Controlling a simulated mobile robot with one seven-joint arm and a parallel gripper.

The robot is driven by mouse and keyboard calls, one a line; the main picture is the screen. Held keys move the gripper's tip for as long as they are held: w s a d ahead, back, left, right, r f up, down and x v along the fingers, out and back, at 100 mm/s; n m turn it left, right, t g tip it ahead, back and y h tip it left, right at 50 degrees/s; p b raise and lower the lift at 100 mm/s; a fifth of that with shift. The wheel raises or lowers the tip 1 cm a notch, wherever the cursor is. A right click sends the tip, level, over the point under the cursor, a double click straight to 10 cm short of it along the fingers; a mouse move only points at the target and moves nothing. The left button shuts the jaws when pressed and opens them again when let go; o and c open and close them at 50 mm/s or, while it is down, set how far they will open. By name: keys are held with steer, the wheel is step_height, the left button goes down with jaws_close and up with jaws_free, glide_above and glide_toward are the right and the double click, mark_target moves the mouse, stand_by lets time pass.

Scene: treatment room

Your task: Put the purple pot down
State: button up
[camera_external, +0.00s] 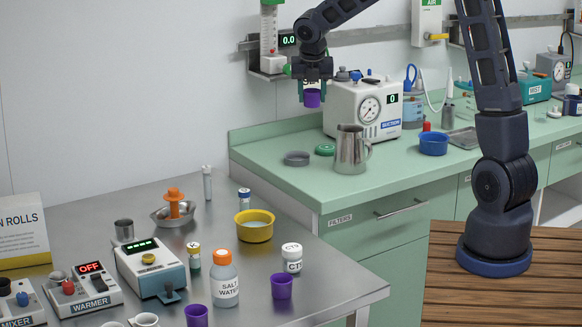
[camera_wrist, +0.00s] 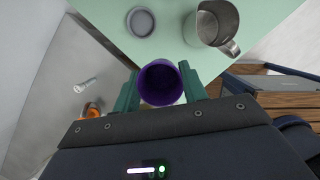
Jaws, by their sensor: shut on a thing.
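My gripper (camera_external: 312,90) is raised in the air near the wall, left of the suction unit. Its green fingers are shut on a purple pot (camera_external: 312,99). In the wrist view the pot (camera_wrist: 161,83) sits between both fingers, with its round rim and dark inside showing. A pale patch with lettering shows just above the purple in the external view; I cannot tell if it belongs to the pot. Two other purple pots, one (camera_external: 281,287) near the steel table's right edge and one (camera_external: 196,316) at the front, stand apart from the gripper.
The green counter (camera_external: 270,185) has a grey round dish (camera_external: 297,159), a green lid (camera_external: 325,150), a metal jug (camera_external: 351,150) and the suction unit (camera_external: 365,108). The steel table (camera_external: 330,265) holds bottles, a yellow bowl (camera_external: 254,226) and devices. The counter's front left is clear.

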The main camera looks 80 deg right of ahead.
mark_target(311, 174)
step_height(311, 174, down, 20)
stand_by(0.7)
steer(key=shift+f, duration=0.15)
steer(key=o, duration=0.9)
steer(key=shift+o, duration=0.2)
